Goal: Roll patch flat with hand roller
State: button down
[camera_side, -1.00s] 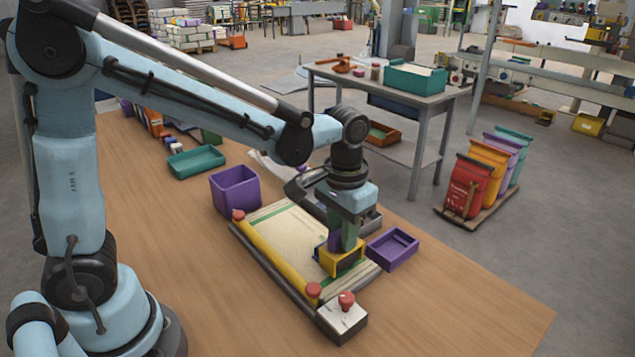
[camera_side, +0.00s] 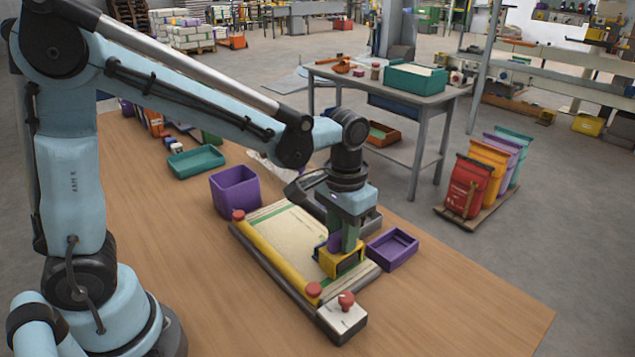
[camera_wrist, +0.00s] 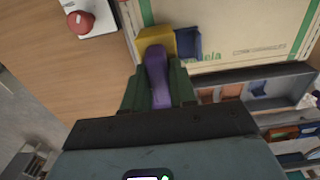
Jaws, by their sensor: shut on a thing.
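My gripper (camera_side: 348,238) is shut on the purple handle of the hand roller (camera_wrist: 158,78). The roller's yellow head (camera_side: 343,263) is at or just above the sack (camera_side: 298,240); whether it touches cannot be told. The pale sack with green bands lies flat in a clamp frame with a yellow bar (camera_side: 272,255). In the wrist view the yellow head is beside a dark blue patch (camera_wrist: 188,43) on the sack's printed face. The head and handle hide part of what lies beneath, so the patch's full extent is unclear.
A red-knobbed box (camera_side: 346,310) stands at the frame's near end. A purple tray (camera_side: 392,250) sits close right of the roller, and a purple bin (camera_side: 235,190) behind the frame's left end. A teal tray (camera_side: 196,162) is farther left. The table's front right is clear.

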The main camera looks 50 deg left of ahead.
jog(key=shift+f, duration=0.1)
jog(key=shift+a, duration=3)
jog(key=shift+d, duration=0.1)
jog(key=shift+d, duration=2.95)
jog(key=shift+r, duration=3.5)
